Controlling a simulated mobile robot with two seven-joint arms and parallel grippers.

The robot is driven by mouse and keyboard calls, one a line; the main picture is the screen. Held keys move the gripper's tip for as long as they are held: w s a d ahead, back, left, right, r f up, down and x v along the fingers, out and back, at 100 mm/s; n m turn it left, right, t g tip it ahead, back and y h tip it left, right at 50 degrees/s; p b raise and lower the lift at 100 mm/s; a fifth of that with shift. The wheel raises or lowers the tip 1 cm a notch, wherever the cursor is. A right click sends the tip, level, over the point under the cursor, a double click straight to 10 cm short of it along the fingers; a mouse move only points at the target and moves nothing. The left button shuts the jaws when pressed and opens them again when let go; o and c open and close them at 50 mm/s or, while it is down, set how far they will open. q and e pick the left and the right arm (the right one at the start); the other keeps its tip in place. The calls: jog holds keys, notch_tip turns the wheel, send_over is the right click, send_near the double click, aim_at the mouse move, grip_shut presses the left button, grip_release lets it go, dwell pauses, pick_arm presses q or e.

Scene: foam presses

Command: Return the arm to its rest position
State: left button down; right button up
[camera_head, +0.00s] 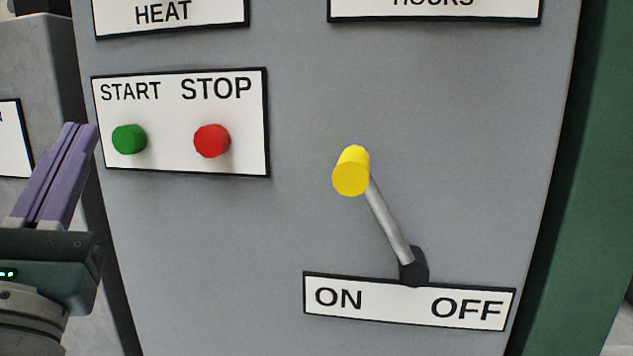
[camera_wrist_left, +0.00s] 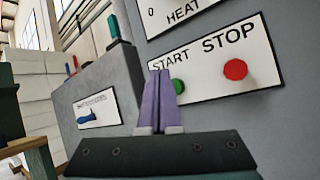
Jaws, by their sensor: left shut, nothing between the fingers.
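My left gripper (camera_head: 80,128) is at the left of the head view, with its two purple fingers shut together and nothing between them. It is in front of the left edge of the grey press panel, left of the green START button (camera_head: 129,139). In the left wrist view the fingers (camera_wrist_left: 159,74) point up toward the panel and overlap the left part of the START/STOP plate. Whether they touch the panel cannot be told. The red STOP button (camera_head: 212,141) is right of the green one. My right gripper is not in view.
A lever with a yellow knob (camera_head: 351,171) leans left toward ON, above the ON/OFF plate (camera_head: 400,302). A green surface (camera_head: 590,190) borders the panel on the right. Another grey machine (camera_wrist_left: 88,97) stands at the left in the wrist view. The space before the lever is clear.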

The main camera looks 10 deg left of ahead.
pick_arm(q)
jog(key=d+r+m+g+h+p, duration=0.4)
jog(key=d+r+m+h+p, duration=0.6)
jog(key=m, duration=0.7)
jog(key=s+m+g+h+p, duration=0.2)
jog(key=s+m+g+p, duration=0.4)
jog(key=m+p, duration=0.65)
jog(key=s+a+r+m+g+y+p, duration=0.2)
jog(key=s+a+r+m+g+p, duration=0.1)
jog(key=s+m+g+p, duration=0.3)
jog(key=s+a+r+m+g+y+p, duration=0.2)
jog(key=s+a+r+m+g+p, duration=0.15)
jog(key=s+p, duration=0.5)
notch_tip(320, 180, up, 35)
jog(key=p, duration=3.6)
jog(key=shift+w, duration=0.35)
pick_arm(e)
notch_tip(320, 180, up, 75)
pick_arm(q)
jog(key=shift+d, duration=0.1)
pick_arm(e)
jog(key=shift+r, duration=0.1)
